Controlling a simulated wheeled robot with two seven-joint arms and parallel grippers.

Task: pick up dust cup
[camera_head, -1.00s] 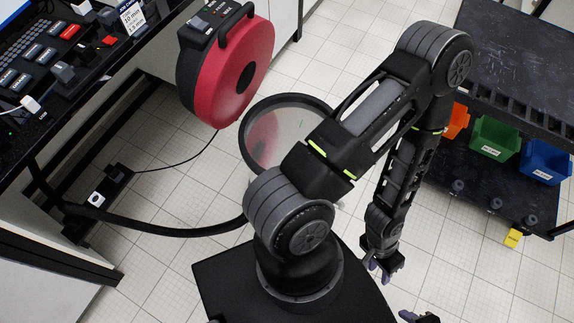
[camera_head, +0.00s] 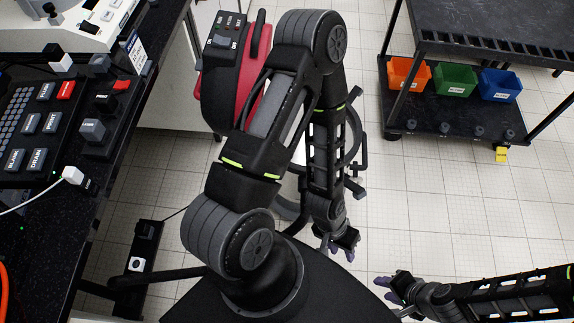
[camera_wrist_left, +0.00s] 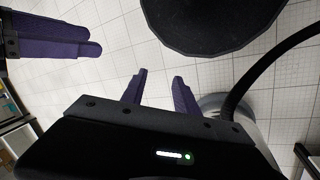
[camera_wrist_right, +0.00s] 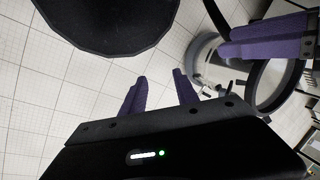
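No object is clearly recognisable as the dust cup. A clear round vessel with a black rim (camera_head: 285,209) stands on the floor, mostly hidden behind my left arm; it may be the cup or part of the extractor. The right wrist view shows its clear wall (camera_wrist_right: 208,62) and dark ring. My left gripper (camera_head: 339,250) is open and empty, pointing down to the right of the vessel in the head view; it also shows in its wrist view (camera_wrist_left: 160,77). My right gripper (camera_head: 383,288) is open and empty (camera_wrist_right: 160,77), lower right of the left one.
A red and black machine head (camera_head: 215,85) stands upper left behind my left arm. A black bench (camera_head: 150,110) with control panels runs along the left. A black cart (camera_head: 440,118) with orange, green and blue bins is upper right.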

